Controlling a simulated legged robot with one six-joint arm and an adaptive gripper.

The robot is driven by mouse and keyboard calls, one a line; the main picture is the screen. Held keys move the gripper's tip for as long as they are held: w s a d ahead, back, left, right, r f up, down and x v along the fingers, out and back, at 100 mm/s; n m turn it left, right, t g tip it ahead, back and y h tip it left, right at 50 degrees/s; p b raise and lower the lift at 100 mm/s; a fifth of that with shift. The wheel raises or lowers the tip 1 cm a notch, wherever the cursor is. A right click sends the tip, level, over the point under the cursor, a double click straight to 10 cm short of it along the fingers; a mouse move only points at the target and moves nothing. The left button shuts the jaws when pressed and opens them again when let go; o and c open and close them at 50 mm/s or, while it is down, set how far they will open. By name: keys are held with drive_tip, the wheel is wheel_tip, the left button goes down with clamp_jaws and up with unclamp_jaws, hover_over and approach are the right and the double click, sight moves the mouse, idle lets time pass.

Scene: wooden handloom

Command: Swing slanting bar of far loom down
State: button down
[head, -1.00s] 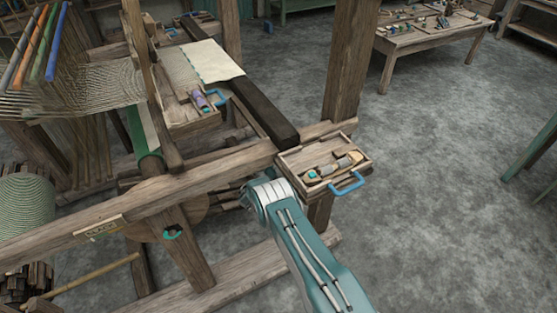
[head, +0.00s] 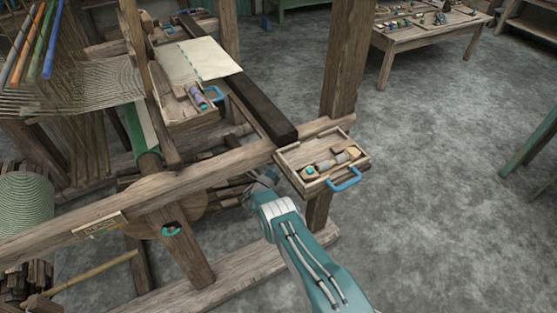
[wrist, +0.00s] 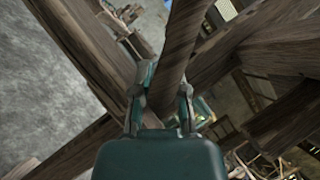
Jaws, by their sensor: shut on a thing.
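In the wrist view my gripper (wrist: 163,88) has its two teal fingers on either side of a brown wooden bar (wrist: 184,38). The fingers are shut on it, and the bar runs from the top of the picture down between them. In the head view my gripper (head: 262,182) is small and partly hidden, low beside the loom's long front beam (head: 225,160), left of a small tray. The held bar is not clear in the head view, so its full length and slant cannot be told.
The small wooden tray (head: 283,158) with a blue handle is fixed at the beam's right end, close above my arm. A dark beam (head: 262,112) runs back from there. An upright post (head: 342,65) stands behind it. Grey floor (head: 440,190) to the right is free.

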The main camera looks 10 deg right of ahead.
drive_tip(key=shift+f, duration=0.3)
drive_tip(key=c, duration=0.6)
unclamp_jaws()
drive_tip(key=shift+f, duration=0.15)
drive_tip(key=shift+c, duration=0.2)
drive_tip(key=v, duration=1.2)
